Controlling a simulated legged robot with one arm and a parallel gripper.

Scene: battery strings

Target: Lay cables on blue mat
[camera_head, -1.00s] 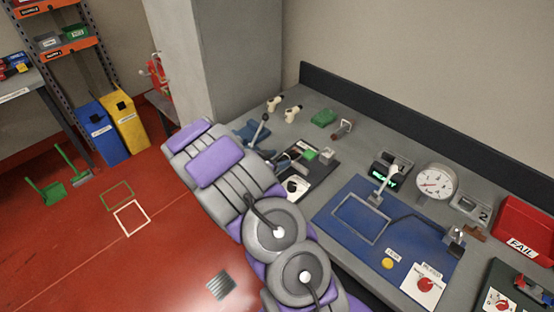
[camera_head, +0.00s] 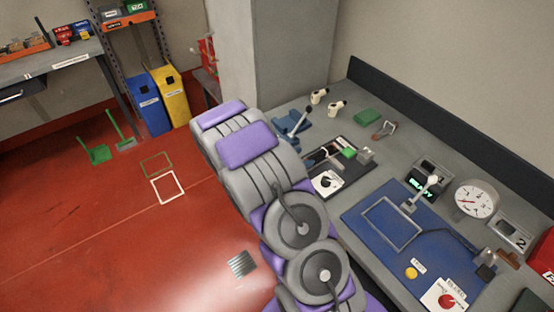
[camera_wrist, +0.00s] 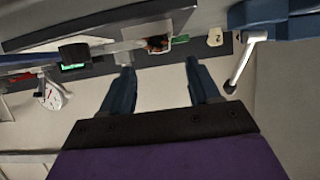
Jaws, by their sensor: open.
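The blue mat (camera_head: 375,243) lies on the grey bench at the right of the head view. It carries a pale rectangular outline, a yellow disc (camera_head: 411,273), a small label and a white card with a red mark (camera_head: 444,296). A thin dark cable (camera_head: 447,232) runs along the mat's back right side to a small clamp-like part (camera_head: 487,262). My gripper (camera_wrist: 160,82) shows in the wrist view with its two fingers apart and nothing between them. In the head view my arm hides part of the bench, and the gripper cannot be made out.
A dark tray (camera_head: 340,168), a green block (camera_head: 367,117), a display box (camera_head: 429,179) and a round gauge (camera_head: 476,199) stand on the bench. A red bin (camera_head: 547,250) is at the right edge. Blue (camera_head: 150,104) and yellow (camera_head: 172,96) bins stand behind open red floor.

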